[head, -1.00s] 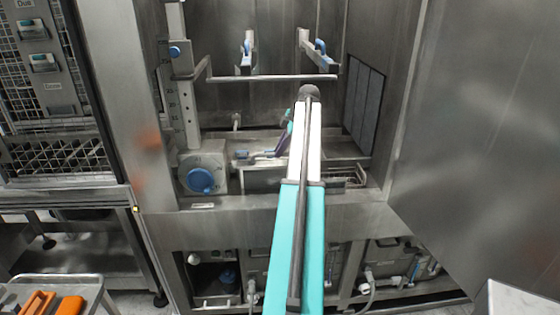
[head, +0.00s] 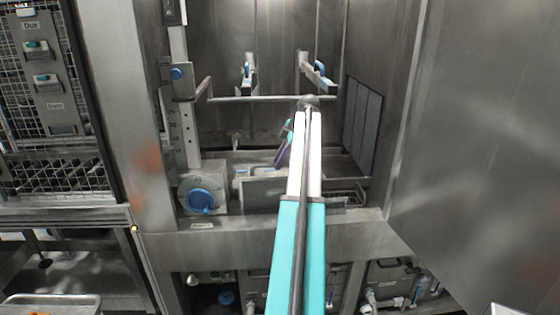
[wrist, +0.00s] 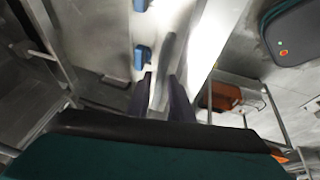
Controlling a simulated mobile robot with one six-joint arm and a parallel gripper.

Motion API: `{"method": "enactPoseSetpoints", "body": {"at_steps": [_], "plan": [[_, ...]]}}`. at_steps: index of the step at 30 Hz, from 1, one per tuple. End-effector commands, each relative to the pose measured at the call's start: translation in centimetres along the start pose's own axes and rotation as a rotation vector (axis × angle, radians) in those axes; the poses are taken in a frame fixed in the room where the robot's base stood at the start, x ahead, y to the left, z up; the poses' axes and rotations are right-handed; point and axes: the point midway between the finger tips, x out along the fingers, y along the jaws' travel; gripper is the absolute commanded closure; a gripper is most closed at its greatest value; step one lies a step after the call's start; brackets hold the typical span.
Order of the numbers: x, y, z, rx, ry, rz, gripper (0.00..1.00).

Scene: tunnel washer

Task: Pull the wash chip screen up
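I cannot single out the wash chip screen with certainty. A low grey metal panel (head: 265,193) stands upright in the washer bay, left of my arm, with a small blue-grey piece (head: 241,172) at its upper left. My gripper (head: 283,153) has dark purple fingers, tilted and partly hidden behind my white and teal arm, above the panel. In the wrist view, the fingers (wrist: 168,95) are apart with a pale grey strip showing between them. I see no clear contact with that strip. My arm hides the bay's middle.
A horizontal bar (head: 250,98) crosses the bay above my gripper. A blue knob (head: 201,200) is at lower left, and blue-handled brackets (head: 319,70) are on the back wall. A large steel panel (head: 480,150) bounds the right. A wire rack (head: 65,178) is at left.

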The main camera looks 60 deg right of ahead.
Motion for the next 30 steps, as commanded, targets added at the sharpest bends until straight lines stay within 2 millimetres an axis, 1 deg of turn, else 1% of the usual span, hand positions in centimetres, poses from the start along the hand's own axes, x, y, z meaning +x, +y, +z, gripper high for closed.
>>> {"method": "enactPoseSetpoints", "body": {"at_steps": [8,17,18,26,30], "plan": [[-1.0,0.3,-0.4,-0.001,0.0,0.0,0.8],[-3.0,0.9,-1.3,0.0,0.0,0.002,0.8],[-3.1,0.3,-1.4,0.0,0.0,0.001,0.8],[-3.6,-1.9,-1.6,0.0,0.0,0.001,0.8],[-3.9,-3.4,-1.8,0.0,0.0,0.002,0.8]]}}
